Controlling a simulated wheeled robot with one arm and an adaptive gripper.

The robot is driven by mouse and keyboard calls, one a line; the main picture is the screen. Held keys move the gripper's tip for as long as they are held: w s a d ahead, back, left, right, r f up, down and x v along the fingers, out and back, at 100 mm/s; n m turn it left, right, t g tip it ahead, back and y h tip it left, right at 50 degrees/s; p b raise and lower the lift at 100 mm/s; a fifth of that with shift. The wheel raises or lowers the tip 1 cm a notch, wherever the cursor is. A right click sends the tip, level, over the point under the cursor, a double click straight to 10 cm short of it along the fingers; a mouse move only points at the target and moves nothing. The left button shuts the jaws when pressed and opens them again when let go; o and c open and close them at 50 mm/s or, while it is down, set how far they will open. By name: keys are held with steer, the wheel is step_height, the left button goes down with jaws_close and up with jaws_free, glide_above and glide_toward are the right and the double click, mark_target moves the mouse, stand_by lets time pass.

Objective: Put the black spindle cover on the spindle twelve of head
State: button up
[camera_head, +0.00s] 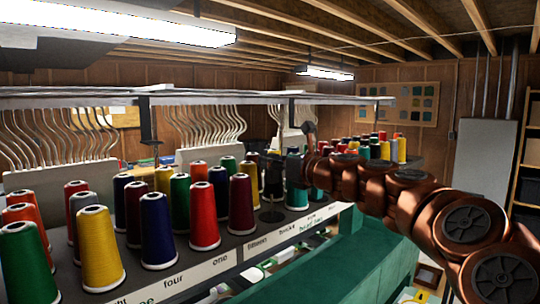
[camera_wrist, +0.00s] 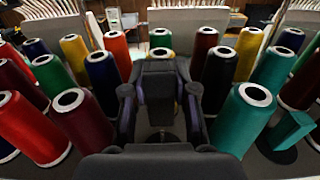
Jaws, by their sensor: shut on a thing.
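My gripper (camera_wrist: 160,112) is shut on a dark block-like thing (camera_wrist: 158,82), which appears to be the black spindle cover. It is held between the two dark fingers, above the rack and among thread cones. In the head view, dark shapes overlap near the end of my copper-coloured arm, so the cover and fingers cannot be told apart there. A round black spindle base (camera_head: 271,216) without a thread cone shows in the front row. I cannot read which spindle is twelve.
A maroon cone (camera_wrist: 82,115) stands left of my gripper and a teal cone (camera_wrist: 243,118) right of it, both close. Blue (camera_head: 157,230) and red (camera_head: 204,215) cones stand farther left in the front row. A rail (camera_head: 200,98) and thread tubes run above the rack.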

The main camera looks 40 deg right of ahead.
steer(key=shift+f, duration=0.8)
step_height(320, 180, down, 5)
steer(key=b, duration=0.4)
steer(key=shift+b, duration=0.35)
steer(key=shift+f, duration=0.7)
steer(key=shift+f, duration=0.35)
steer(key=o, duration=0.9)
steer(key=shift+s, duration=0.15)
steer(key=shift+s+d, duration=0.25)
steer(key=shift+s, duration=1.7)
steer(key=shift+s+d, duration=0.3)
steer(key=shift+s, duration=1.65)
steer(key=shift+s+d, duration=0.25)
steer(key=shift+s, duration=1.7)
